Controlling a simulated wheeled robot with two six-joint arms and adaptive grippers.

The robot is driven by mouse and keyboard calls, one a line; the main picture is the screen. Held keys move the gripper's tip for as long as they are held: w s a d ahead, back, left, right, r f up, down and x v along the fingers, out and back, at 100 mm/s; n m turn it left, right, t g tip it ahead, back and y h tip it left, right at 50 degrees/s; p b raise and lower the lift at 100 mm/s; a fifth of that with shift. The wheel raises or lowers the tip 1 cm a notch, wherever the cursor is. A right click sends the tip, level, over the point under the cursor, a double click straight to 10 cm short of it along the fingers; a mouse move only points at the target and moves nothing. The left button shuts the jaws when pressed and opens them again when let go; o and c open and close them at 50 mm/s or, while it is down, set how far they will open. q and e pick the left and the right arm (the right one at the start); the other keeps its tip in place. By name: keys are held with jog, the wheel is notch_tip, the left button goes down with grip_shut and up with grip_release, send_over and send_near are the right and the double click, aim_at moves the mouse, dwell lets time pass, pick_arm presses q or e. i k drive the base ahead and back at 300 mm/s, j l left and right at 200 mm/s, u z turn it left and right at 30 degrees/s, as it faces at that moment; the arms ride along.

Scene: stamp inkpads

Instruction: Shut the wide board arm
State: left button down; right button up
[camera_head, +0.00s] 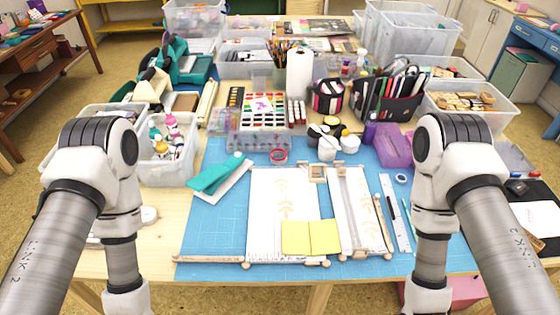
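The wide board (265,205) lies flat on the blue mat, a white panel with faint arrow marks. A thin pale bar, seemingly its arm (210,259), sticks out to the left from its near left corner, swung away from the board. A narrower white board (345,205) with wooden edging lies just to its right. My two arms come down at left and right; both grippers are below the frame, out of view.
A pencil and a clear ruler (392,205) lie at the right. Paint sets, white jars (327,148) and clear bins stand behind.

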aim_at(176, 258)
jog(key=i+l, duration=0.25)
jog(key=l, duration=0.15)
jog(key=k+j+u, duration=0.1)
jog(key=j+u, duration=0.4)
jog(key=j, duration=0.2)
jog(key=k+l+u, duration=0.1)
jog(key=l, duration=0.25)
jog(key=k+l, duration=0.3)
jog(key=u, duration=0.05)
